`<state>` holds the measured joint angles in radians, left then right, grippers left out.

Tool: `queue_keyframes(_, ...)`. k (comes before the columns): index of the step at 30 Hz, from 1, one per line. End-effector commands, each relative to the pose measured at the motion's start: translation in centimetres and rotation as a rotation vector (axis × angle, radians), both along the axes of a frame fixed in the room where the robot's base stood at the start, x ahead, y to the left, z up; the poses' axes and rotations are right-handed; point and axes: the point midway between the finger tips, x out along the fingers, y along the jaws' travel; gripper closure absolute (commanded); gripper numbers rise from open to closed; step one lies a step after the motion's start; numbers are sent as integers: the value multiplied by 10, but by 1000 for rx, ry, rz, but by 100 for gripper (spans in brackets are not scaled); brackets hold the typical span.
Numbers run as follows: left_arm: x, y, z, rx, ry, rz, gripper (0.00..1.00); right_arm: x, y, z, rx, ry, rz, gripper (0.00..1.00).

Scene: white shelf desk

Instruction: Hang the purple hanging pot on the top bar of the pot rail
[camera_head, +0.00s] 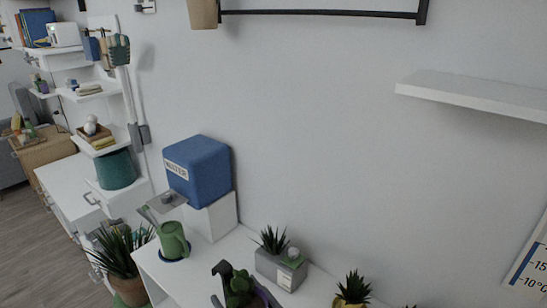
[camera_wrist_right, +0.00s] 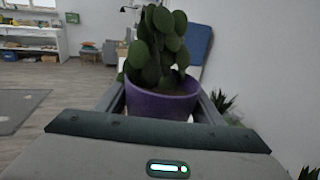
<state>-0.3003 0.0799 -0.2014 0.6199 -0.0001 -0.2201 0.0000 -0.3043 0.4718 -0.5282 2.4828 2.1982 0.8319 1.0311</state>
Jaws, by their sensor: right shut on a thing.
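The purple hanging pot (camera_wrist_right: 160,106) with a green cactus (camera_wrist_right: 158,45) is between the fingers of my right gripper (camera_wrist_right: 162,103) in the right wrist view. The gripper is shut on it, and the pot looks upright. In the head view the cactus (camera_head: 239,284) and a bit of purple rim (camera_head: 262,294) show at the bottom edge, in front of the desk; the rest is cut off. The dark top bar of the pot rail (camera_head: 320,13) runs along the wall at the top, well above the pot. My left gripper is not in view.
A beige pot (camera_head: 203,13) hangs at the bar's left end. A white wall shelf (camera_head: 475,95) juts out at right. On the desk stand a green watering can (camera_head: 173,240), a grey planter (camera_head: 280,268) and a blue box (camera_head: 198,171) on a white block. The wall below the bar is clear.

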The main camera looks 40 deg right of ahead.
Motion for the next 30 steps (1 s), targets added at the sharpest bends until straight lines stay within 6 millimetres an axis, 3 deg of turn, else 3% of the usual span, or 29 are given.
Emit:
queue_keyframes(17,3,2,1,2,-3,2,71,8,-4,7,2,-5,-20,76)
queue_keyframes(23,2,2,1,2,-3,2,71,31,-18,25,3,-9,-87,76)
queue_keyframes(30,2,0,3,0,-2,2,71,72,-48,63,8,-10,-235,76)
